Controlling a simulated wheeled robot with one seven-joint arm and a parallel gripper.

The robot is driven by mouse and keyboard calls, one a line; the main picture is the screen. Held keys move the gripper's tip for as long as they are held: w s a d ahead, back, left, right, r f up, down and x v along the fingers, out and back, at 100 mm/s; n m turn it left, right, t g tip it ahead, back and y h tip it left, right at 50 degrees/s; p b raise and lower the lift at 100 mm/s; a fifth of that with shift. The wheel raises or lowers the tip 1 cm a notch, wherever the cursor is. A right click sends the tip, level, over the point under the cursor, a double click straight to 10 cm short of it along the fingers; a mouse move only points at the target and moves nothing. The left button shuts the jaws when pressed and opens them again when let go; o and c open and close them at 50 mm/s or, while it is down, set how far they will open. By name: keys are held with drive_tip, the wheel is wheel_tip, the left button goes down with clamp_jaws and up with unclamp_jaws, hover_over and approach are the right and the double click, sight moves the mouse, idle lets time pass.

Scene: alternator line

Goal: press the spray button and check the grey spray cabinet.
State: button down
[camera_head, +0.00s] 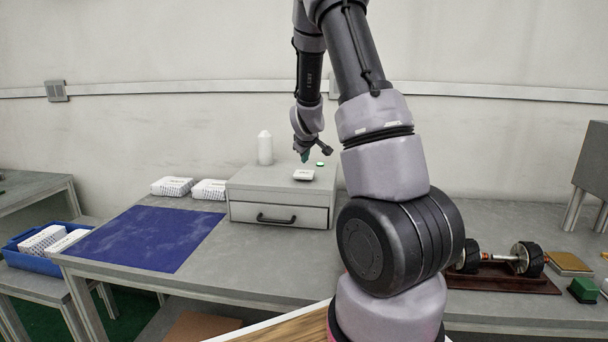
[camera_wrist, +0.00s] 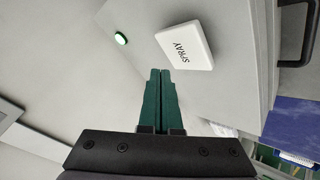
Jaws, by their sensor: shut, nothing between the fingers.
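The grey spray cabinet (camera_head: 278,186) stands on the table, its front drawer closed under a black handle (camera_head: 275,218). On its top lies a white block lettered SPRAY (camera_head: 304,174), also clear in the wrist view (camera_wrist: 186,46). Beside it a small green light (camera_head: 320,164) is lit, and it also shows in the wrist view (camera_wrist: 121,39). My gripper (camera_head: 305,157) is above the cabinet top, near the block. In the wrist view its green fingers (camera_wrist: 160,72) are together and empty, tips close to the block's edge; contact cannot be told.
A white bottle (camera_head: 265,148) stands at the cabinet top's back left. White packs (camera_head: 172,186) and a blue mat (camera_head: 150,238) lie to the left. A blue crate (camera_head: 38,262) sits at far left. A wheeled axle part (camera_head: 500,259) on a dark tray is at right.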

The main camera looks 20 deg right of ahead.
sight(305, 172)
drive_tip(key=shift+f, duration=1.05)
idle(1.3)
drive_tip(key=shift+f, duration=0.4)
drive_tip(key=shift+f, duration=0.8)
idle(1.0)
drive_tip(key=shift+r, duration=1.2)
drive_tip(key=shift+r, duration=0.1)
drive_tip(key=shift+r, duration=2.45)
